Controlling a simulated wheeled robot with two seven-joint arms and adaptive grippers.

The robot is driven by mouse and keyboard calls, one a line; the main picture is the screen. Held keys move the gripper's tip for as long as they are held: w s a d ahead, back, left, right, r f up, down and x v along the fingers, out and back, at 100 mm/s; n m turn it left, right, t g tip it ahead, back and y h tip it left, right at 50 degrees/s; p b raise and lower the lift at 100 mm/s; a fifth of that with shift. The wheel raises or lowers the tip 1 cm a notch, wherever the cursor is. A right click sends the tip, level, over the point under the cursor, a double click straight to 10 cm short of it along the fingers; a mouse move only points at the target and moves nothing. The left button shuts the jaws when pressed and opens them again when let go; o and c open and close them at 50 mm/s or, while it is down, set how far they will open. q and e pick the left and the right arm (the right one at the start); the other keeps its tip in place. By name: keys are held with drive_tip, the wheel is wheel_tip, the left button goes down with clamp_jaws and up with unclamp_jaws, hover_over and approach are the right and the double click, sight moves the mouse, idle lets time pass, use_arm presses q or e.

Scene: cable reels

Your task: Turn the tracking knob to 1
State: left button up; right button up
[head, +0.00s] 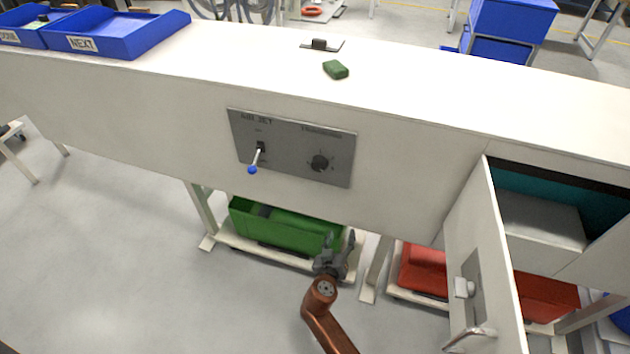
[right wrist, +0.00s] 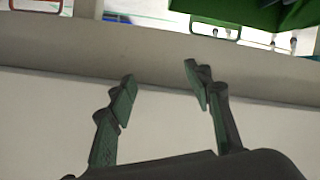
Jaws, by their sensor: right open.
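The tracking knob (head: 319,163) is a round black dial on the right half of a grey control panel (head: 290,172) on the bench's front face. Its pointer and the numbers around it are too small to read. My right gripper (head: 342,243) is below the panel and a little right of the knob, apart from it. In the right wrist view its two fingers (right wrist: 158,85) are spread with nothing between them. My left gripper is in neither view.
A lever with a blue tip (head: 252,169) sticks out left of the knob. An open cabinet door (head: 481,240) stands to the right. A green crate (head: 280,226) and a red crate (head: 422,266) are under the bench. A green block (head: 335,69) lies on top.

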drive_tip(key=a+r+m+t+b, duration=0.1)
drive_tip(key=a+r+b, duration=0.1)
drive_tip(key=r, duration=0.2)
drive_tip(key=a+r+m+t+h+b, duration=0.1)
drive_tip(key=r, duration=0.4)
drive_tip(key=a+r+m+t+h+b, duration=0.1)
drive_tip(key=a+r+b, duration=0.1)
drive_tip(key=r, duration=0.2)
drive_tip(key=shift+w+a+r+m+t+b, duration=0.2)
drive_tip(key=shift+a+r+m+t+b, duration=0.1)
drive_tip(key=shift+a+t+b, duration=0.1)
drive_tip(key=m+t+h+b, duration=0.2)
drive_tip(key=m+t, duration=0.1)
approach(317, 169)
drive_tip(key=w, duration=0.1)
drive_tip(key=shift+t, duration=0.3)
drive_tip(key=b+x, duration=0.1)
drive_tip(key=x, duration=0.5)
drive_tip(key=shift+w+d, duration=0.15)
drive_tip(key=shift+d, duration=0.1)
drive_tip(key=shift+w+d+r, duration=0.25)
drive_tip(key=shift+w+d, duration=0.05)
drive_tip(key=shift+w, duration=0.35)
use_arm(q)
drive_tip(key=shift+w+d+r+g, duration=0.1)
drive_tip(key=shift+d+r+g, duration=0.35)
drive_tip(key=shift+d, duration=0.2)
use_arm(e)
drive_tip(key=shift+c, duration=0.2)
drive_tip(key=c, duration=1.1)
